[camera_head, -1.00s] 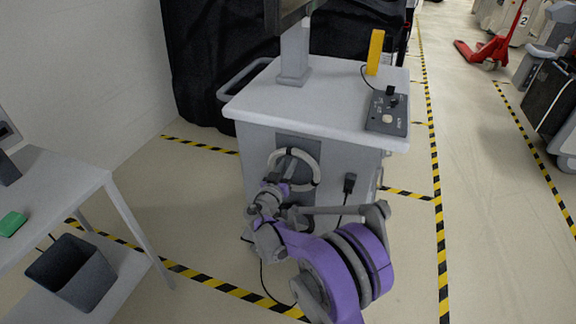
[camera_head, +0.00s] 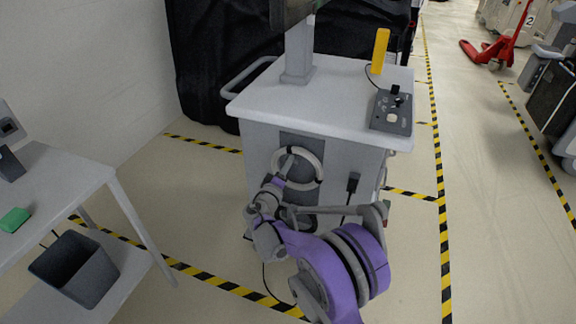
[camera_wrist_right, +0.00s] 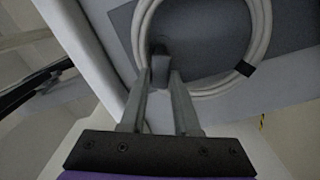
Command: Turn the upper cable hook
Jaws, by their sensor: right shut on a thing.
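The upper cable hook (camera_wrist_right: 160,66) is a small dark grey peg on the grey panel of the white cart, inside the loop of coiled pale cable. My right gripper (camera_wrist_right: 162,80) has its two fingers on either side of this hook and is shut on it. In the head view my right gripper (camera_head: 277,180) reaches the cart's front panel at the left part of the cable coil (camera_head: 299,149). The gripper and wrist hide the hook there. My left gripper is not in view.
The cart top (camera_head: 335,110) carries a control box (camera_head: 391,112), a yellow upright piece (camera_head: 380,50) and a grey post. A black plug (camera_head: 352,182) hangs on the cart front. A table (camera_head: 60,180) and dark bin (camera_head: 75,268) stand at the left.

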